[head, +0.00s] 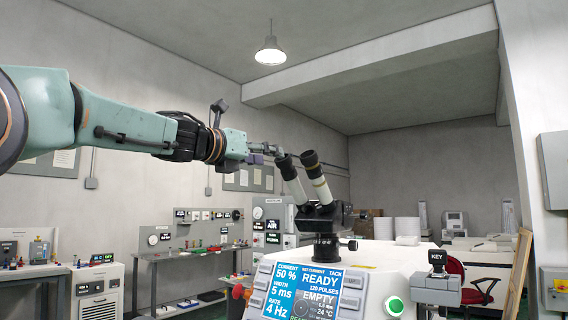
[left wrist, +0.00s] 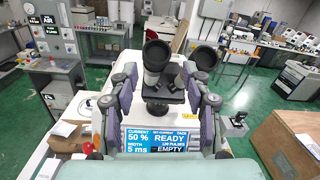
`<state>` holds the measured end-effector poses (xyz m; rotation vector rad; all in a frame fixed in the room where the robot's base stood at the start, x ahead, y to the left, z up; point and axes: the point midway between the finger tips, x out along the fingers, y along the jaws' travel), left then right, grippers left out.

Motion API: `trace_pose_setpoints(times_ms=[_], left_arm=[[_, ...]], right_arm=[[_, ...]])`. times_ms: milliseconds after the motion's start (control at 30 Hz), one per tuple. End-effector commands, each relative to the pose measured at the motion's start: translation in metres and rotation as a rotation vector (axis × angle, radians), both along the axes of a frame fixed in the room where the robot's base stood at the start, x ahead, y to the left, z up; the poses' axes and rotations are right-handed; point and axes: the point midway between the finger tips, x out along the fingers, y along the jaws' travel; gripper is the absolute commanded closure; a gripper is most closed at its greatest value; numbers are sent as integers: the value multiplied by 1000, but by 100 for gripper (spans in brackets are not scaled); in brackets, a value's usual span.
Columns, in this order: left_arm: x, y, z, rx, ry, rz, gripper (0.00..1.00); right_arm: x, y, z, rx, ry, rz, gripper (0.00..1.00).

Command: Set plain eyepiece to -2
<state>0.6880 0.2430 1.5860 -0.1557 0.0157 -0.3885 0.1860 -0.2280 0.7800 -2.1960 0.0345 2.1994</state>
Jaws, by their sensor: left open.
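The microscope (head: 327,217) stands on the white machine and has two slanted eyepiece tubes with black eyecups. The left eyepiece (head: 291,178) and the right eyepiece (head: 317,178) both have pale barrels. I cannot tell which is plain, and no dioptre marks are readable. In the left wrist view the left eyepiece (left wrist: 157,58) and the right eyepiece (left wrist: 204,58) show beyond the fingers. My left gripper (head: 268,150) is open and empty, just left of the eyecups. Its spread fingers (left wrist: 160,78) show in the left wrist view. My right gripper is out of view.
The machine's blue screen (head: 304,291) reads READY and EMPTY. A green button (head: 396,306) and a KEY block (head: 437,262) are to its right. Benches with instruments (head: 190,243) line the back wall. Air above the microscope is free.

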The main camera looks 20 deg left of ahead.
Motion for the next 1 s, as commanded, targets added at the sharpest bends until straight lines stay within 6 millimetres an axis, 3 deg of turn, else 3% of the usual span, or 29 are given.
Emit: trace_pose_setpoints(times_ms=[100,333,700,1000], left_arm=[[0,2,-3,120,-31,17,52],[6,-1,-3,174,-51,23,52],[53,-20,-2,172,-50,18,52],[71,-25,-3,169,-50,17,52]], right_arm=[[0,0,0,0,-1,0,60],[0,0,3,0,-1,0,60],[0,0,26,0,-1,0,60],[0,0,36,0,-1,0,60]])
